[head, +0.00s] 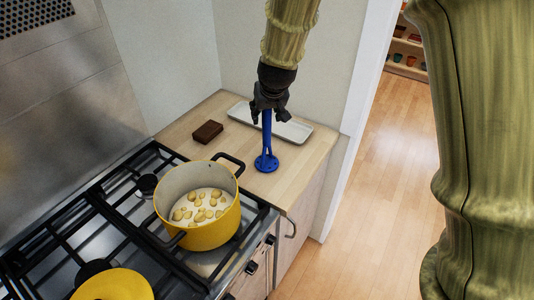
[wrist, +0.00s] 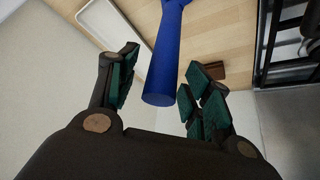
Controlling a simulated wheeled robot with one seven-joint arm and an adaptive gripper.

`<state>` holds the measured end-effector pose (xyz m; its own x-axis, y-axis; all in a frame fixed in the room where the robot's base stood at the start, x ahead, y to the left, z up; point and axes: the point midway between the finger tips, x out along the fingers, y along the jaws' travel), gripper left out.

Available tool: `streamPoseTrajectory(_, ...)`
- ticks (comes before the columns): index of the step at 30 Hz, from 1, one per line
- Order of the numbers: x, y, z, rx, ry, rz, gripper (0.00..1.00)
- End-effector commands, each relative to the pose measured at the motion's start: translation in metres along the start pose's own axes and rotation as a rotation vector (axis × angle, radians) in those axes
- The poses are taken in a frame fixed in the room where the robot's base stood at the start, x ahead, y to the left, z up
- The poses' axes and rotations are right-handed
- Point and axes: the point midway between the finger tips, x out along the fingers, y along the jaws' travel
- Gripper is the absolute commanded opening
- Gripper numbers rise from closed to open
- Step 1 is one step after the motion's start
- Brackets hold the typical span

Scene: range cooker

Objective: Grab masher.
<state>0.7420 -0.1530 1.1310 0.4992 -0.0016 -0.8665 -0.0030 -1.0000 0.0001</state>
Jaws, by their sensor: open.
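The blue masher (head: 266,150) stands upright on the wooden counter, its round head down and its handle up. My gripper (head: 269,108) is above it, pointing down, with the top of the handle at or between its fingers in the head view. In the wrist view the masher handle (wrist: 160,75) reaches in between the two open fingers of my gripper (wrist: 158,92). I see a gap on the side of the left finger; the right finger is close to the handle. Whether either finger touches it I cannot tell.
A white tray (head: 291,130) lies behind the masher against the wall. A dark brown block (head: 207,132) lies to the left. A yellow pot (head: 211,235) with potatoes stands on the black hob grate (head: 110,216) in front. The counter (head: 283,186) around the masher head is clear.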

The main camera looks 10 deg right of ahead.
Motion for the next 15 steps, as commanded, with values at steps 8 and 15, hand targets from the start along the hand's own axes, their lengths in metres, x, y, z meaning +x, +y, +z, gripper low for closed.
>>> streamPoseTrajectory(8, 0.021, 0.000, 0.000, 0.002, 0.000, 0.000, 0.50)
streamPoseTrajectory(15, 0.025, 0.000, 0.001, 0.001, 0.000, 0.001, 0.50)
